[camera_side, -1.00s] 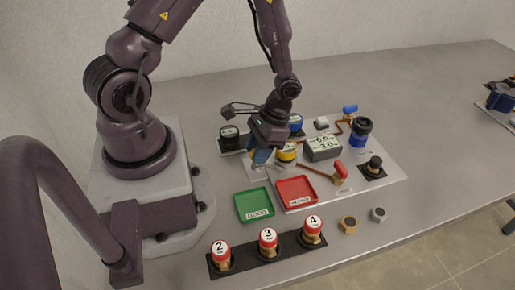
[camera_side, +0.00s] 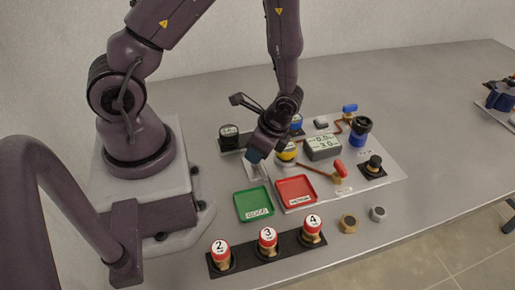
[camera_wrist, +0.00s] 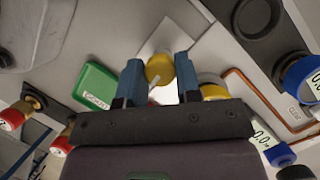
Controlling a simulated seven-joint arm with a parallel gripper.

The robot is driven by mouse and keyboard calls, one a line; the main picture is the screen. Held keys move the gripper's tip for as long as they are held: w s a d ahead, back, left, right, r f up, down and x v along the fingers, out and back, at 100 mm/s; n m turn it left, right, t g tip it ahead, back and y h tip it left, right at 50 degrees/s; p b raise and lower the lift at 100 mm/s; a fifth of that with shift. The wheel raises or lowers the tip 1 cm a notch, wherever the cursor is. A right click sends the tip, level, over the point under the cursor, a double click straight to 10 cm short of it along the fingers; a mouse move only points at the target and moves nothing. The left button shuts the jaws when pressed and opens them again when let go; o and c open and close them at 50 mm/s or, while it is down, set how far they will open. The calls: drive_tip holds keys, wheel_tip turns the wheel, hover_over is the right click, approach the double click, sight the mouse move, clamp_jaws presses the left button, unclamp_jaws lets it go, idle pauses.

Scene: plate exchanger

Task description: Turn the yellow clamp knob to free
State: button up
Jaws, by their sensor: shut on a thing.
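The yellow clamp knob (camera_wrist: 159,68) sits over a pale square plate in the wrist view. A short light pointer or bar shows just below it. My gripper (camera_wrist: 160,72) has its blue fingers on either side of the knob, shut on it. In the side view, my gripper (camera_side: 254,157) is low over the panel, behind the green tray. There the knob is hidden by the fingers.
A yellow-ringed part (camera_side: 287,152) stands close to the right of my gripper, with a grey display box (camera_side: 323,147) beyond. A green tray (camera_side: 253,204) and red tray (camera_side: 296,191) lie in front. Several red-capped parts stand in a black rack (camera_side: 266,252).

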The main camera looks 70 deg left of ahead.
drive_tip(key=shift+m, duration=0.4)
drive_tip(key=o, duration=0.9)
drive_tip(key=v, duration=1.3)
drive_tip(key=shift+s, duration=0.2)
drive_tip(key=shift+d, duration=0.15)
